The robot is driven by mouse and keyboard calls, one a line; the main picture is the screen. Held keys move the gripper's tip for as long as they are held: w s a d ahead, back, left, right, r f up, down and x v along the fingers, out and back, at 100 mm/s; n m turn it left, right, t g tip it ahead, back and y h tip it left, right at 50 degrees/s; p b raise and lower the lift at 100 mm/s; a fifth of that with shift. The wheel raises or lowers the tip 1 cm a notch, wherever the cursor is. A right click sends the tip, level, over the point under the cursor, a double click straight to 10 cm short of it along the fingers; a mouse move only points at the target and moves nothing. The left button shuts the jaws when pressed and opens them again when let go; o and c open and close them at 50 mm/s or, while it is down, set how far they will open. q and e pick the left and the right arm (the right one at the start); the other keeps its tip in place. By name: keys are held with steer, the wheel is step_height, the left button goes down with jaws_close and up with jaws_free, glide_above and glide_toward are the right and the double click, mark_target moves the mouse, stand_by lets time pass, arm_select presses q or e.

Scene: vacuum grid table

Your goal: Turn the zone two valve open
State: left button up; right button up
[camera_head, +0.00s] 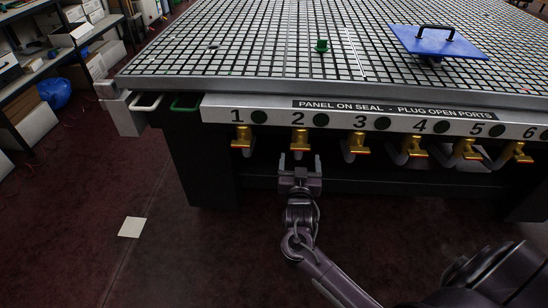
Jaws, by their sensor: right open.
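The zone two valve (299,142) is a yellow brass valve under the number 2 on the front edge of the vacuum grid table (150,85). My right gripper (300,162) is open just below this valve, with its two fingers pointing up toward it. The fingertips look close to the valve's lower end; I cannot tell whether they touch it. My left gripper is not in view.
Similar valves sit under the other numbers, with valve one (241,140) to the left and valve three (355,146) to the right. A blue panel with a black handle (440,42) and a green plug (321,46) rest on the grid. The floor before the table holds a pale sheet (132,227).

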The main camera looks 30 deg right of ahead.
mark_target(300, 150)
steer(key=x, duration=0.6)
steer(key=shift+w+d+f+b, duration=0.15)
steer(key=shift+w+b, duration=0.1)
steer(key=shift+b, duration=0.15)
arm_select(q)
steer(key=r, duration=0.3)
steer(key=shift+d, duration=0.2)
arm_select(e)
steer(key=c, duration=1)
